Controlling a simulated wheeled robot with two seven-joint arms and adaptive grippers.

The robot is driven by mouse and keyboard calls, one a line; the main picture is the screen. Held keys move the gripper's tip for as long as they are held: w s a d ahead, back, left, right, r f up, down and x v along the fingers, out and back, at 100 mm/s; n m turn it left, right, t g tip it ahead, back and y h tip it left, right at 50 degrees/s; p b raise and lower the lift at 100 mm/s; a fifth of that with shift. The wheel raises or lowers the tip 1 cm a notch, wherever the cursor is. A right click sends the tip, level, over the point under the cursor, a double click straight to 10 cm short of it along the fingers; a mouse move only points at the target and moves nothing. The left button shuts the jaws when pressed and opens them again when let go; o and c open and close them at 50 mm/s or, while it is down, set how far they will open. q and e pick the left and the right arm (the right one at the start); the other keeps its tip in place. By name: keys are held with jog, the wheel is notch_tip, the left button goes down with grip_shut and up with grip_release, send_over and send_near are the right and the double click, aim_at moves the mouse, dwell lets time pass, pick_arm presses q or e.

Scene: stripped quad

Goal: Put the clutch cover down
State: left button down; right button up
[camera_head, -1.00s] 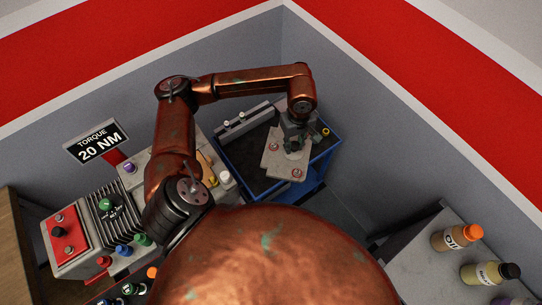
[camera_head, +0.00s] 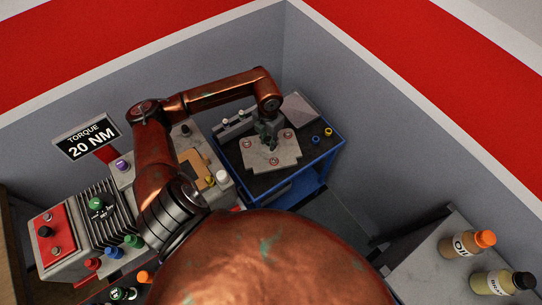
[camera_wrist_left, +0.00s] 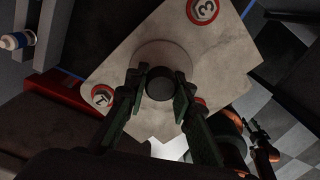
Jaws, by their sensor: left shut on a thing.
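The clutch cover appears to be a pale grey plate (camera_head: 258,158) with red-ringed round marks, over the dark top of the blue cart (camera_head: 318,160). My left gripper (camera_head: 268,141) is above the middle of the plate, shut on its knob. In the left wrist view the plate (camera_wrist_left: 222,62) fills the middle, and the gripper's green fingers (camera_wrist_left: 160,88) stand on either side of the dark round knob (camera_wrist_left: 159,83). I cannot tell whether the plate touches the cart top.
A grey rail-like fixture (camera_head: 232,127) and a grey block (camera_head: 300,109) stand behind the plate. Small yellow and blue rings (camera_head: 328,132) lie at the cart's right corner. A bench with an engine block (camera_head: 105,215) is at left. Bottles (camera_head: 467,243) stand on a shelf at right.

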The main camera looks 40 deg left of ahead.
pick_arm(q)
jog(key=a+n, duration=0.1)
jog(key=a+f+n, duration=0.1)
jog(key=n, duration=0.1)
jog(key=shift+s+f+n, duration=0.1)
jog(key=shift+f+n, duration=0.15)
jog(key=shift+n, duration=0.05)
jog(key=shift+f, duration=0.2)
notch_tip(320, 180, down, 10)
jog(key=shift+a+r+b, duration=0.1)
jog(key=shift+b, duration=0.5)
jog(key=c, duration=1.7)
grip_release()
jog(key=shift+s+n, duration=0.1)
jog(key=shift+n, duration=0.2)
jog(key=shift+o, duration=0.2)
